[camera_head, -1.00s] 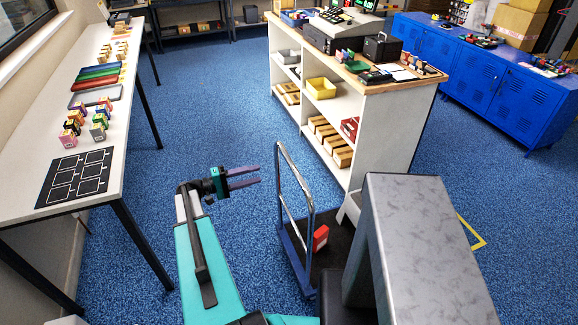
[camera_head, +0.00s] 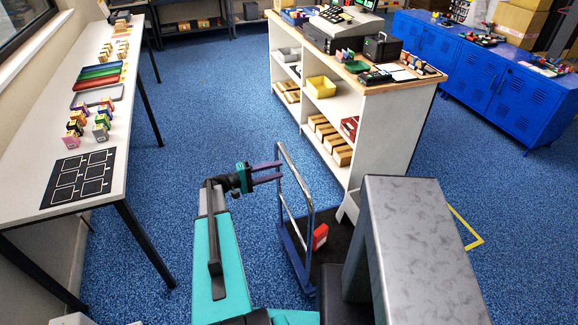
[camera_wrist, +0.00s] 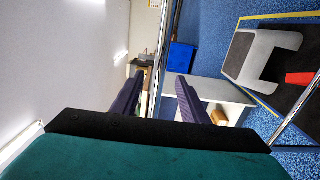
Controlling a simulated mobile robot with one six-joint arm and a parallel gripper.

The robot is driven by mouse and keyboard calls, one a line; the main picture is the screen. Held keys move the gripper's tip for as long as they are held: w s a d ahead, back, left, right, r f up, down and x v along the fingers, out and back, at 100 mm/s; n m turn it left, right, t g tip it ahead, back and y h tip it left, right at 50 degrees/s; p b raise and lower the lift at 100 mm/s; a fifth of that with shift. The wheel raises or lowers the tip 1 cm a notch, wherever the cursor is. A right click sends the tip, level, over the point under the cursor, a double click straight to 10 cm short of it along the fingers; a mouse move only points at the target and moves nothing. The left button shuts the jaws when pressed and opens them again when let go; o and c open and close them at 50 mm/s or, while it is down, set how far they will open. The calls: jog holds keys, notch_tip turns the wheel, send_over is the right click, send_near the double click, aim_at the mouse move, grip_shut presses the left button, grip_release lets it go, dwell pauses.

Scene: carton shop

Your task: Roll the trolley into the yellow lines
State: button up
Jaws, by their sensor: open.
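The trolley has a dark deck, blue edges and a chrome push handle (camera_head: 300,205). It stands on the blue floor below centre in the head view, partly hidden by my body. A red box (camera_head: 320,236) and a pale grey step stool (camera_wrist: 262,55) are at its deck. My gripper (camera_head: 280,171) is open, with its purple fingers at the handle's upper left part. In the wrist view a thin bar crosses between the fingers (camera_wrist: 160,85); I cannot tell whether they touch it. Yellow lines (camera_head: 472,240) show on the floor to the right, partly hidden.
A white shelf counter (camera_head: 385,135) stands just beyond the trolley. A long white table (camera_head: 100,140) runs along the left, with blue floor free between it and the trolley. Blue lockers (camera_head: 505,85) stand at the back right.

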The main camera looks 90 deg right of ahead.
aim_at(292, 167)
jog(key=shift+b+x, duration=1.4)
jog(key=shift+x, duration=2.25)
jog(key=shift+c, duration=0.2)
grip_shut()
jog(key=shift+f, duration=0.1)
jog(key=shift+a+f, duration=0.1)
